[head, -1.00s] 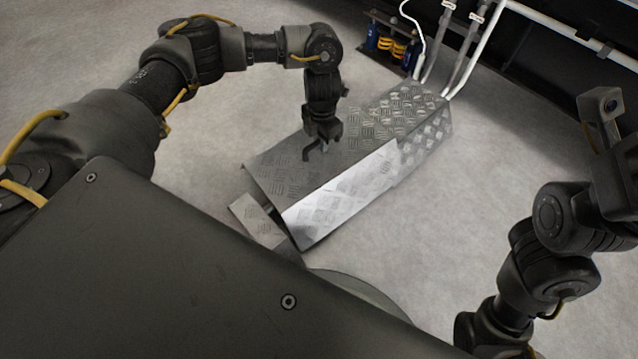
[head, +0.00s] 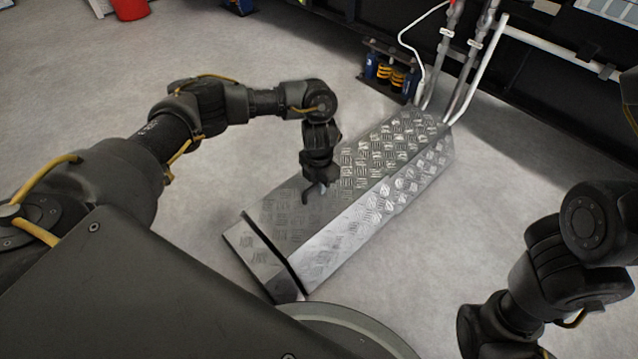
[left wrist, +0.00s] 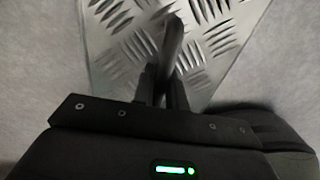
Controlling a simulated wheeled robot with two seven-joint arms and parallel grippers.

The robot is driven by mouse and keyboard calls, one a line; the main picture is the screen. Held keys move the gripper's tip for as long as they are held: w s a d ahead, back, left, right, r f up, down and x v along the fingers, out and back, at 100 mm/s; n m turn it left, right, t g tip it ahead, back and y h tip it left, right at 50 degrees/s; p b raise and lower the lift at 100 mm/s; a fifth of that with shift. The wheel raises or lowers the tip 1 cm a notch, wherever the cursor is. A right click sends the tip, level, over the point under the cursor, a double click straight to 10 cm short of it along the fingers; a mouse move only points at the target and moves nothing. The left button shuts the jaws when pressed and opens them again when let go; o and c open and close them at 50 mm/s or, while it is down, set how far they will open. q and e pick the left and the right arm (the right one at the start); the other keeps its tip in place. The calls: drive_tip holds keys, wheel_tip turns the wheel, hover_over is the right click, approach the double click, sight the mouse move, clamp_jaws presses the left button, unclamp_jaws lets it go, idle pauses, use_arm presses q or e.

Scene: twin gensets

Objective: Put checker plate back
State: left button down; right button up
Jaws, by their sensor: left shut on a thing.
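The checker plate (head: 285,213) is a grey, folded metal cover with a raised tread pattern. It lies along a low run of similar covers in the middle of the head view. My left gripper (head: 318,190) is above its top face, shut on its dark handle. In the left wrist view, the fingers (left wrist: 163,85) close around the handle (left wrist: 173,42), with the plate's tread (left wrist: 222,30) behind. A narrow dark gap separates the plate from the front cover section (head: 253,254). Whether it is fully seated cannot be told. My right gripper is out of view.
A far checker-plate section (head: 395,145) continues the run toward white pipes (head: 466,75). A small rack with blue and yellow parts (head: 390,72) stands beside the pipes. A red container (head: 130,8) is at the back left. The floor (head: 210,55) is open left of the run.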

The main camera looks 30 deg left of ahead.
sight(319, 199)
use_arm(q)
wheel_tip(319, 199, down, 3)
drive_tip(key=b, duration=0.2)
drive_tip(key=shift+f+b, duration=0.15)
drive_tip(key=shift+b, duration=0.15)
drive_tip(key=shift+f, duration=0.25)
drive_tip(key=shift+r, duration=0.15)
drive_tip(key=c, duration=1.8)
unclamp_jaws()
drive_tip(key=shift+f, duration=0.2)
drive_tip(key=o, duration=0.4)
drive_tip(key=shift+r, duration=0.1)
